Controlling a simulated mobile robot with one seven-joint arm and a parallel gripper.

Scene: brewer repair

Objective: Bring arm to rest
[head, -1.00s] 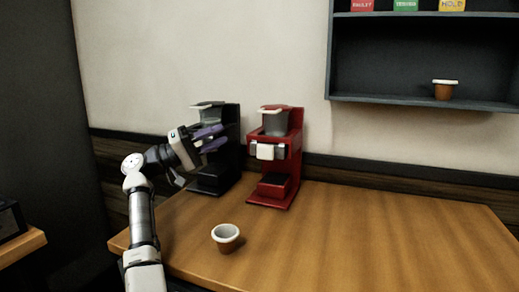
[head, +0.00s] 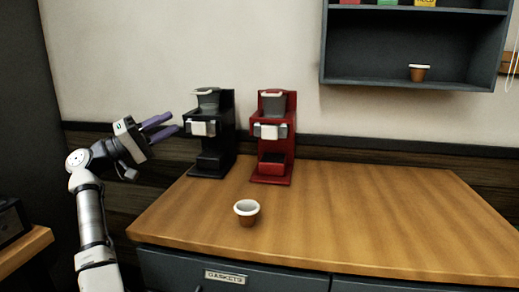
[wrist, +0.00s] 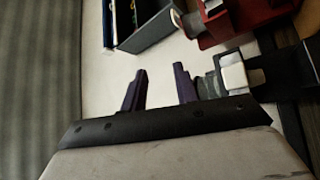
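My gripper (head: 163,127) is at the left of the head view, raised beside the black brewer (head: 211,140) and to its left. Its two purple fingers are apart with nothing between them. The fingers also show in the wrist view (wrist: 160,90), with pale wall behind the gap. In the head view the fingertips point right, toward the black brewer, and look apart from it.
The red brewer (head: 272,145) stands right of the black one on the wooden counter (head: 370,215). A brown cup with a white rim (head: 246,214) stands near the front edge. A wall shelf (head: 408,84) holds another cup (head: 418,73). A drawer labelled GASKETS (head: 226,277) is below.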

